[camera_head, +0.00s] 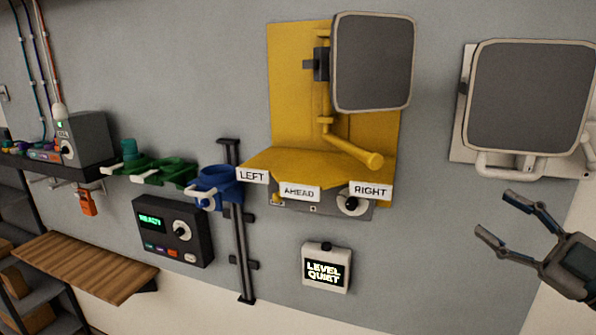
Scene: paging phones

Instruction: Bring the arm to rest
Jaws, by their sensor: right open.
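My right gripper (497,219) comes in from the right edge at the lower right of the head view. Its two fingers are spread apart with nothing between them. It hangs in front of the bare grey wall, below the grey panel on the white mount. My left gripper is not in view.
A yellow wall station (290,90) carries LEFT, AHEAD and RIGHT labels. A white mount (458,140) bears a grey panel (530,97). A LEVEL QUIET box (327,290), a READY box (172,205), blue holder (222,180) and wooden shelf (85,265) are further left.

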